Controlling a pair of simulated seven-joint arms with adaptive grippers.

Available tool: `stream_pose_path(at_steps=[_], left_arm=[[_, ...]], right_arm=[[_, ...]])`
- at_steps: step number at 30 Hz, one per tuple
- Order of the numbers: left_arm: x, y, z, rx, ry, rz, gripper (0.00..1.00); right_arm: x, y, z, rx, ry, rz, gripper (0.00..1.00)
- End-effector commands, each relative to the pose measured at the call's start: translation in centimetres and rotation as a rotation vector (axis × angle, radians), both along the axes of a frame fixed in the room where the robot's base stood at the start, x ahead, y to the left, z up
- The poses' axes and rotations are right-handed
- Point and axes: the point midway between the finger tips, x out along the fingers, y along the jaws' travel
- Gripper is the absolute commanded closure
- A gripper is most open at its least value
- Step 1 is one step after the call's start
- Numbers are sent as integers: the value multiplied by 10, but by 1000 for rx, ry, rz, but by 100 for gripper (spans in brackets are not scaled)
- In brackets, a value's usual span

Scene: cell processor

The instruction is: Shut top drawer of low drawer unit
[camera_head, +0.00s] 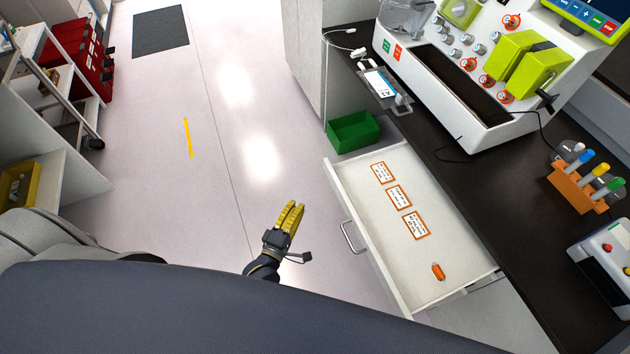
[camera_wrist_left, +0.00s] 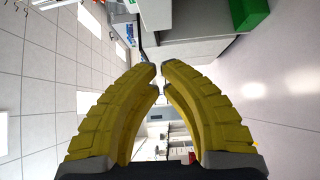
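The open drawer (camera_head: 447,262) extends from a white unit under the dark counter, at the right of the head view. Its handle (camera_head: 348,237) is a metal bar on the front panel, which faces left. My left gripper (camera_head: 296,208) is left of the drawer front, apart from the handle. In the left wrist view its yellow ridged fingers (camera_wrist_left: 159,78) curve together with their tips almost meeting and nothing held between them. My right gripper is in neither view. How the drawer ranks among others in the unit is hidden.
The drawer holds several orange-edged cards (camera_head: 399,197) and a small orange item (camera_head: 438,271). A green bin (camera_head: 354,132) stands at its far end. A processor machine (camera_head: 455,75) and an orange tube rack (camera_head: 580,188) are on the counter (camera_head: 500,165). The floor left of the drawer is clear.

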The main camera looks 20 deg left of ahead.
Motion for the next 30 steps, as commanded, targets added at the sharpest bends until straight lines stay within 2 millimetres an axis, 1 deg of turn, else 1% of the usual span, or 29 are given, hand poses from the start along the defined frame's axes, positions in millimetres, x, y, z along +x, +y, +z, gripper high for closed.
stream_pose_path(at_steps=[4, 8, 18, 22, 25, 30], left_arm=[[6, -1, 0, -27, 3, 0, 100], [21, -2, 0, -26, 2, 0, 100], [80, -9, 0, -24, 2, 0, 100], [100, -10, 0, -25, 3, 0, 100], [109, -21, -1, -26, 5, 0, 100], [119, -33, -1, -24, 5, 0, 100]], right_arm=[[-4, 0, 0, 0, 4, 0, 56], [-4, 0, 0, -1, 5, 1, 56], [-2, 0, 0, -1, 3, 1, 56], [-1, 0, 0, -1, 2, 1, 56], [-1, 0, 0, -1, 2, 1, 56], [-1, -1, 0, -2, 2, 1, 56]])
